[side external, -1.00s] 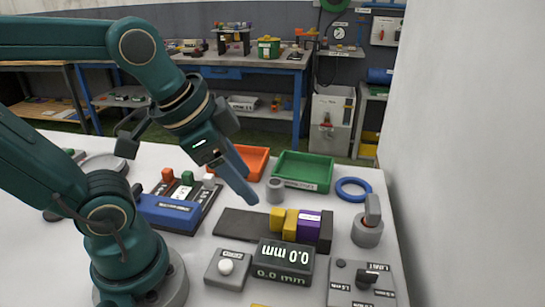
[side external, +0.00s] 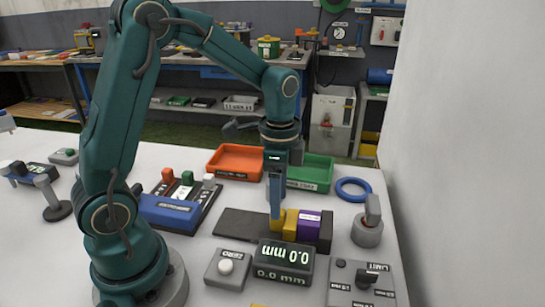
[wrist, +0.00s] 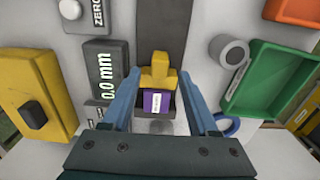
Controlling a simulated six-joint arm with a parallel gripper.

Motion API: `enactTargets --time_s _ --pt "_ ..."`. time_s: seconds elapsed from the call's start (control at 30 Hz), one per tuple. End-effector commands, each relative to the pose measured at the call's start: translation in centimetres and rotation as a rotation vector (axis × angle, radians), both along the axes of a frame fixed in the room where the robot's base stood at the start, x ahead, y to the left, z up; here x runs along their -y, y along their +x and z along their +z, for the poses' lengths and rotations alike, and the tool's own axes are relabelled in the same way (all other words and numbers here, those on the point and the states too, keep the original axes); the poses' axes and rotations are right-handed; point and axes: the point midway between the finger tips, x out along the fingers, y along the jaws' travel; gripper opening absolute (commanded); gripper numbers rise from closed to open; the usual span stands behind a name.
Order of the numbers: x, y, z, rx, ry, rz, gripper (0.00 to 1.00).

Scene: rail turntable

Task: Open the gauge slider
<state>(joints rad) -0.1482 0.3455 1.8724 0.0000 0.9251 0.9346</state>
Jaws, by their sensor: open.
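The gauge is a dark flat rail (side external: 236,223) with a purple block (side external: 309,226) and yellow pieces (side external: 290,224) at its right end, against a dark end block (side external: 326,231). In the wrist view the yellow slider piece (wrist: 154,75) and the purple block (wrist: 154,102) lie between my fingers. My gripper (side external: 275,222) points down over the yellow end, its fingers on either side. In the wrist view my gripper (wrist: 163,92) is wide open; I cannot tell whether a finger touches. The gauge display (side external: 285,262) reads 0.0 mm.
Orange (side external: 237,162) and green (side external: 305,172) trays and a blue ring (side external: 353,189) lie behind.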

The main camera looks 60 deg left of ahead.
Motion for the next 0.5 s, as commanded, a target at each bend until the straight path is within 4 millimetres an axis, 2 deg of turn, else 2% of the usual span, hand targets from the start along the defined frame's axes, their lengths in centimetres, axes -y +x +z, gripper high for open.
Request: enactTargets --time_s 0.23,0.5 --pt "0.0 -0.1 -3.2 -0.005 -0.001 0.001 0.6" --pt "0.0 -0.1 -4.2 0.001 0.001 0.001 0.6"
